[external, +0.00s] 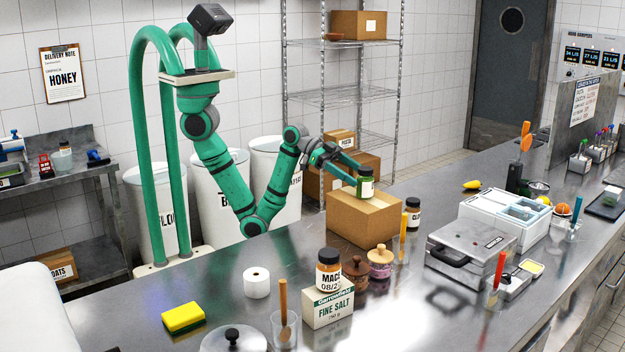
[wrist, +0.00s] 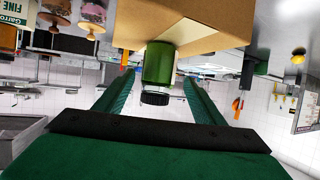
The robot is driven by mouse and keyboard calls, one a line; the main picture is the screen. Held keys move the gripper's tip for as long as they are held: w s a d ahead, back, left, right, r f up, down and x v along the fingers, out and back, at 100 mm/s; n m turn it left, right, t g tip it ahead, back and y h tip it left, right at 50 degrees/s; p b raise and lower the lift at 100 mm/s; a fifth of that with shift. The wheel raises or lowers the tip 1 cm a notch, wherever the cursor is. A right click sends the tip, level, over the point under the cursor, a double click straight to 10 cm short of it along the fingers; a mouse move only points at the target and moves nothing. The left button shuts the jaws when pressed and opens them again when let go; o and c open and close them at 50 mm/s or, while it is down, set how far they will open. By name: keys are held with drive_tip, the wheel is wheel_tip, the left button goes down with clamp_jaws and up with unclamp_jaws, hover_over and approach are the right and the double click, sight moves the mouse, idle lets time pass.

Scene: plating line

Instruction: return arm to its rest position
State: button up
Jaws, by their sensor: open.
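My green arm reaches over the steel counter from the left in the external view. My gripper (external: 347,168) is open, its fingers to the left of and around the level of a small green jar with a black lid (external: 365,182). The jar stands upright on a cardboard box (external: 350,220). In the wrist view, which is upside down, the jar (wrist: 158,68) shows between and beyond my two spread fingers (wrist: 158,98). I see no finger touching the jar. The box (wrist: 200,15) fills the top of that view.
A dark jar (external: 412,213) stands right of the box. The labelled jar (external: 328,268) sits on a salt box (external: 328,308), beside two lidded pots (external: 380,262). A waffle press (external: 470,250) is further right. A wire shelf (external: 340,95) and white bins (external: 222,190) stand behind the arm.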

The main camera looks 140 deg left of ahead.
drive_tip(key=shift+w+d, duration=0.15)
drive_tip(key=shift+w, duration=0.05)
idle(0.3)
